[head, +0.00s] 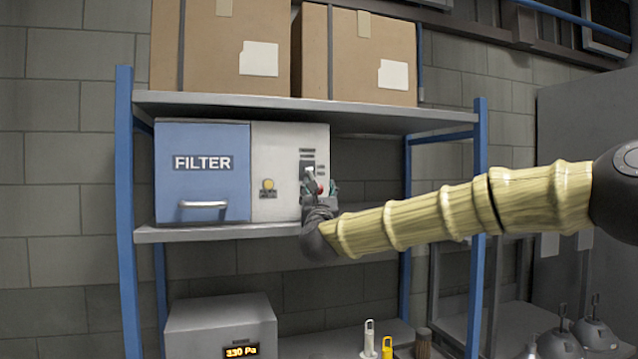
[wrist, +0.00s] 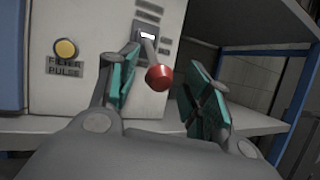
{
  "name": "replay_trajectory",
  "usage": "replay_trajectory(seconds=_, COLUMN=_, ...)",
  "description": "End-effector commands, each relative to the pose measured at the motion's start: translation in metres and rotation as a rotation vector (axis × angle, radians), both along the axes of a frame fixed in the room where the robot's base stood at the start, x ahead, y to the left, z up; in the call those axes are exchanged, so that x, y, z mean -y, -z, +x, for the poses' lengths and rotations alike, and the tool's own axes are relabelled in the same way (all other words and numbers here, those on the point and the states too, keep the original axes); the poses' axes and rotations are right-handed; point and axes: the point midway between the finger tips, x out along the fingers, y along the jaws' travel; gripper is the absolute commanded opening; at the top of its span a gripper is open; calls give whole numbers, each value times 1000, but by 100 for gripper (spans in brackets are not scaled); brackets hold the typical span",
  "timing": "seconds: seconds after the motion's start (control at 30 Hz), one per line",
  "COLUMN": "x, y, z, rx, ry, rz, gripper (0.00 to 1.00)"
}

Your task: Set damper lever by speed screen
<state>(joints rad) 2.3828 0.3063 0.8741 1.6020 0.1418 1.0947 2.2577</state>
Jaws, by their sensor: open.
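The damper lever (wrist: 148,50) is a grey rod with a red ball knob (wrist: 160,77), on the pale front of the filter unit (head: 262,150). It hangs down, tilted to the right in the wrist view. My gripper (wrist: 165,82) is open, with green pads on both sides of the knob in that view; contact cannot be told. In the head view my gripper (head: 319,188) is at the panel's right part and hides much of the lever. A small lit white patch (wrist: 148,35) is at the lever's top. An amber screen (head: 241,352) on a lower grey box reads "330 Pa".
A yellow button (wrist: 65,49) labelled "FILTER PULSE" is left of the lever. The blue filter drawer (head: 203,180) has a handle. Blue shelf posts (head: 126,200) and the upper shelf (head: 300,108) frame the unit. Cardboard boxes (head: 222,60) stand above.

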Motion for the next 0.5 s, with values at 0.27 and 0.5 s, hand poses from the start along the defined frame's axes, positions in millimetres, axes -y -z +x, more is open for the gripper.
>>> replay_trajectory(seconds=0.27, x=0, y=-5, z=14, rx=0, ry=0, rz=-1, gripper=49)
replay_trajectory(seconds=0.5, x=0, y=-5, z=15, rx=0, ry=0, rz=-1, gripper=49)
